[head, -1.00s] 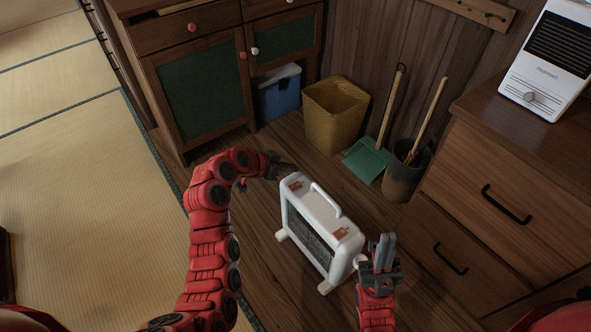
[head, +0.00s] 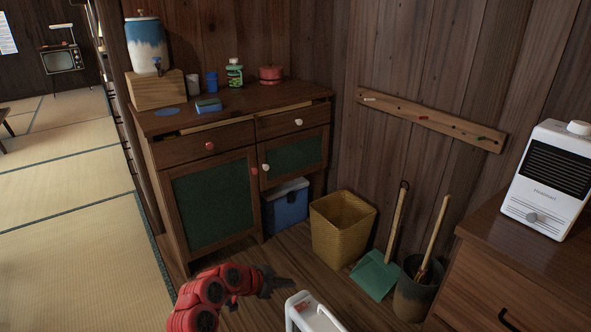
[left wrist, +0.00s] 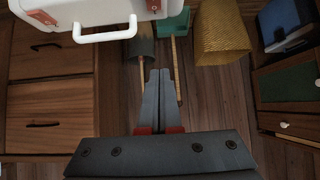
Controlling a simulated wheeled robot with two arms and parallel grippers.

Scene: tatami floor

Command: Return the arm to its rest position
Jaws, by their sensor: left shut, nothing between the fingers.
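My left arm comes in at the bottom of the head view, red and bent. My right gripper is not in view.
A yellow basket (head: 342,228), a green dustpan (head: 375,276) and a dark bucket (head: 415,293) stand along the wall. A wooden cabinet (head: 212,205) with a blue bin (head: 285,207) is behind my left gripper. A drawer chest (head: 510,275) is at right.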

